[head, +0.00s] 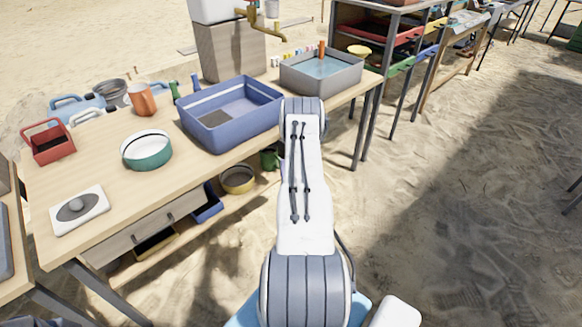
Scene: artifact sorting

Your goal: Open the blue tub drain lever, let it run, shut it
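The blue tub (240,134) stands on the wooden table at its front edge, left of my arm. Its inside looks empty of water, with a dark grey panel (215,119) on part of its floor. I cannot make out a drain lever on it; its right end is close to my arm's far end. One white and grey arm of mine reaches up from the bottom middle and ends beside the tub's right corner. Its gripper is hidden behind the arm links. My other gripper is out of the picture.
A grey basin (345,82) of water stands right of the tub, with a brass tap (253,22) behind. A green-white bowl (147,157), a scale (79,208) and a red caddy (60,150) are left. A green container (269,159) sits below the table. Open sand lies right.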

